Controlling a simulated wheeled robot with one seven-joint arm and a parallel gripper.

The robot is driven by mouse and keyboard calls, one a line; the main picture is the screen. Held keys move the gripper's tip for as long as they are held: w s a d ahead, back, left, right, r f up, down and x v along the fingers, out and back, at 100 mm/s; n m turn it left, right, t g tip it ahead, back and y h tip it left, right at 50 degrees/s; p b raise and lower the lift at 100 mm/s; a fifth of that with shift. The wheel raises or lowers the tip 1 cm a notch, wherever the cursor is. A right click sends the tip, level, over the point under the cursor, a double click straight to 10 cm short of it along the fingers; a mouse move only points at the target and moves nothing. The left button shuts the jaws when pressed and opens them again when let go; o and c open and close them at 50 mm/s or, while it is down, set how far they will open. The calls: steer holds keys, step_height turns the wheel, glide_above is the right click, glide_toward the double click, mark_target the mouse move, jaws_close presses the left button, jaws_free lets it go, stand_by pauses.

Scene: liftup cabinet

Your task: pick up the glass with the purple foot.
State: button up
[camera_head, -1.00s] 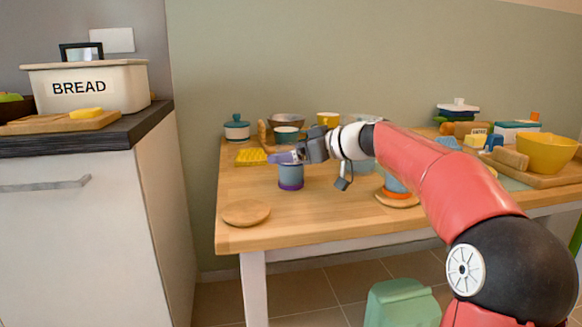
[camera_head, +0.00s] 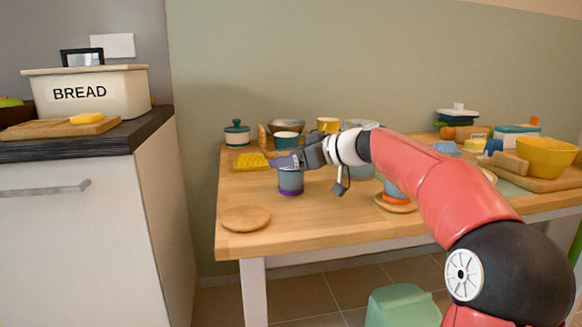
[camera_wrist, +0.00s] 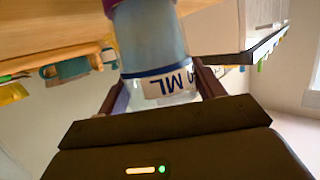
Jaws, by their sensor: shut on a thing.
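The glass with the purple foot (camera_head: 291,179) stands upright near the front left of the wooden table, a blue-grey cup shape with a purple band at its base. My gripper (camera_head: 290,161) is at its rim, coming from the right. In the wrist view the glass (camera_wrist: 150,40) sits between my two fingers (camera_wrist: 157,85), which are shut on it near the rim, where a blue line and lettering show. The purple foot is partly cut off at the top of that view. I cannot tell whether the foot is clear of the table.
A round wooden board (camera_head: 246,219) lies in front of the glass at the left. A yellow waffle-like piece (camera_head: 250,162) and a teal-lidded pot (camera_head: 237,133) are behind it. A glass with an orange foot (camera_head: 394,193) stands to the right, partly behind my arm.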

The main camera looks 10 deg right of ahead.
step_height(320, 180, up, 18)
steer(key=p, duration=0.5)
steer(key=shift+p, duration=0.4)
steer(key=shift+d+r, duration=0.1)
